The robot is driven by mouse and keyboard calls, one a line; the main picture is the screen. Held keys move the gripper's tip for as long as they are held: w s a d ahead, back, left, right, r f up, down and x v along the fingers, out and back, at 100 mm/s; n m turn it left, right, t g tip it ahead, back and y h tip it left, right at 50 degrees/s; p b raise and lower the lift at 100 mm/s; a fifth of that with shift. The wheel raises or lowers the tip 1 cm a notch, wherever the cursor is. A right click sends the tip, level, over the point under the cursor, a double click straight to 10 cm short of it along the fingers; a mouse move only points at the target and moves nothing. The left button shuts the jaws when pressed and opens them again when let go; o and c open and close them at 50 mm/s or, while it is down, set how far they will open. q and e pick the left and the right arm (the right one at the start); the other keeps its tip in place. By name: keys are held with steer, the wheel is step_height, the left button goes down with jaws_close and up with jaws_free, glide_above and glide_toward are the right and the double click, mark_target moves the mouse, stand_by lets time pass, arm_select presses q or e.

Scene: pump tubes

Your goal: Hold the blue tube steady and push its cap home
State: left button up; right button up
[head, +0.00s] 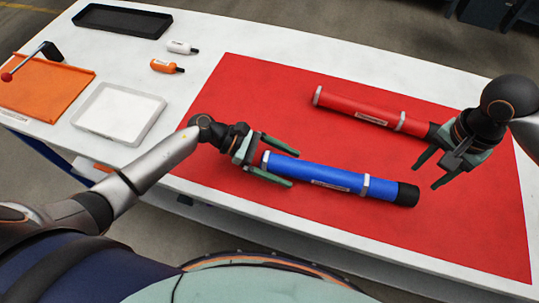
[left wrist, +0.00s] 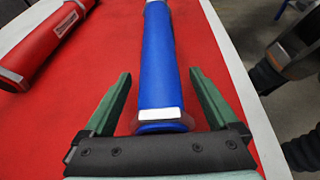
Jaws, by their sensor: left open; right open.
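The blue tube (head: 320,175) lies on the red mat (head: 240,105), with a grey ring near its right end and a black cap (head: 407,195) at that end. My left gripper (head: 294,170) is open at the tube's left end, a finger on each side. In the left wrist view the blue tube (left wrist: 158,60) runs between the open fingers, with visible gaps on both sides; its cap is out of view. My right gripper (head: 425,178) is open and empty, near the black cap, fingers pointing down-left. How far above the mat it is, I cannot tell.
A red tube (head: 350,109) lies behind the blue one, its right end partly hidden by my right gripper. On the white table (head: 215,45) to the left are a white tray (head: 75,120), an orange tray (head: 45,85), two small bottles and a black tray (head: 85,24).

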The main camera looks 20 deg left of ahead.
arm_select(q)
steer(key=shift+d+f, duration=0.15)
steer(key=shift+d, duration=0.2)
jaws_close()
steer(key=shift+f, duration=0.1)
arm_select(e)
steer(key=shift+d, duration=0.1)
steer(key=c, duration=0.7)
arm_select(q)
steer(key=shift+a, duration=0.1)
arm_select(e)
steer(key=shift+d+f+m+y, duration=0.2)
steer(key=shift+d+m+y, duration=0.25)
steer(key=shift+m, duration=0.25)
jaws_close()
arm_select(q)
steer(key=shift+f, duration=0.1)
steer(key=shift+s, duration=0.1)
arm_select(e)
steer(key=d+m+y, duration=0.3)
steer(key=d+m, duration=0.5)
steer(key=d, duration=0.3)
steer(key=shift+s+d+m, duration=0.3)
steer(key=shift+s, duration=0.1)
steer(key=shift+y, duration=0.25)
